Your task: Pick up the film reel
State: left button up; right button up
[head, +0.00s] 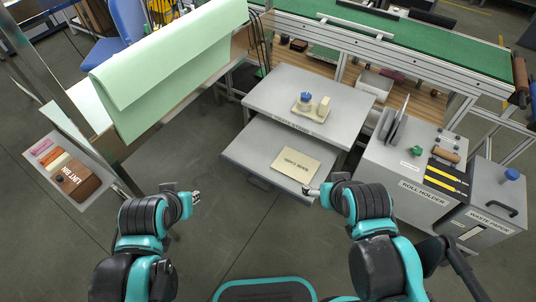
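I cannot single out a film reel with certainty. Thin grey upright plates (395,127) stand on the grey box labelled "ROLL HOLDER" (420,188), at right. A brown roll (446,155) lies on the same box. A large pale green sheet (165,75) hangs folded over at upper left. My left gripper (196,195) is over the floor at centre left, apart from all of these. My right gripper (312,191) is by the front right of the open drawer. Both grippers are too small in view to tell their finger opening.
A grey table (265,95) holds a small tray (302,113) with a blue-topped item and a cream block. Its open drawer (245,157) holds a labelled card (296,165). A green-topped conveyor (400,35) runs behind.

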aim_at(314, 112)
jog(key=i+l+z, duration=0.15)
jog(key=l, duration=0.25)
jog(key=i+l+z, duration=0.1)
jog(key=l, duration=0.3)
jog(key=i+l+z, duration=0.15)
jog(key=i+l, duration=0.15)
jog(key=i+l+z, duration=0.15)
jog(key=l, duration=0.3)
